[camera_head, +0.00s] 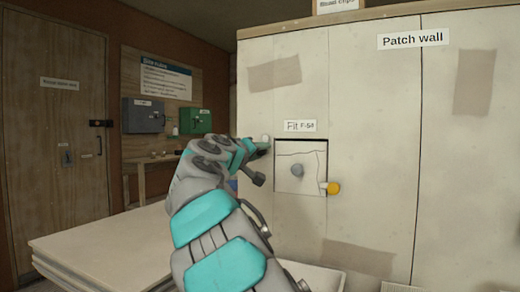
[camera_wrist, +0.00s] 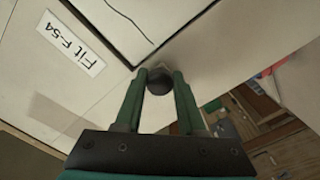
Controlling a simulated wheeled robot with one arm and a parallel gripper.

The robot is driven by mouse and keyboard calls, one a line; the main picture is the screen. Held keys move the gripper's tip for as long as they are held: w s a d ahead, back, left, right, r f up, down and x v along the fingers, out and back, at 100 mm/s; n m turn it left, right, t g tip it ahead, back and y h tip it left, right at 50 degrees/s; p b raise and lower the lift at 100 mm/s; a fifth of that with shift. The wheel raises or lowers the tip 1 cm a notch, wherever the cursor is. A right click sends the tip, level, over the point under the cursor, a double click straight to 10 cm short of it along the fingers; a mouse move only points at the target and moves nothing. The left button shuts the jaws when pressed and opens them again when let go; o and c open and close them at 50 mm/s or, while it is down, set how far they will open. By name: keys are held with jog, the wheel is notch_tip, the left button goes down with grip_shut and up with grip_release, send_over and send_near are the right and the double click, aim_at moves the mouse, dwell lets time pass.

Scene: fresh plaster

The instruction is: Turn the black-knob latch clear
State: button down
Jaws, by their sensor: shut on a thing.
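The black knob (camera_wrist: 160,80) of the latch shows in the wrist view, at the corner of a panel outlined by a dark gap. My gripper (camera_wrist: 161,84) is shut on it, with one green finger on each side. In the head view my gripper (camera_head: 262,143) reaches the wall at the panel's upper left corner and hides the black knob. The pale square panel (camera_head: 312,181) has a crack line, a grey round knob (camera_head: 297,170) at its middle and a yellow knob (camera_head: 333,188) at its lower right edge. The black-knob latch's turn angle cannot be told.
A "Fit F-54" label (camera_wrist: 70,43) is beside the panel. The pale patch wall (camera_head: 375,130) fills the right side. A low board stack (camera_head: 95,245) stands at the lower left. Green (camera_head: 195,119) and grey (camera_head: 143,115) boxes hang behind, near a wooden door (camera_head: 60,150).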

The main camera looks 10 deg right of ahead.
dwell(0.4)
jog(key=c, duration=0.5)
grip_release()
jog(key=shift+a, duration=0.1)
jog(key=b+v, duration=0.1)
jog(key=v, duration=0.6)
jog(key=shift+s+a, duration=0.2)
jog(key=shift+s, duration=0.05)
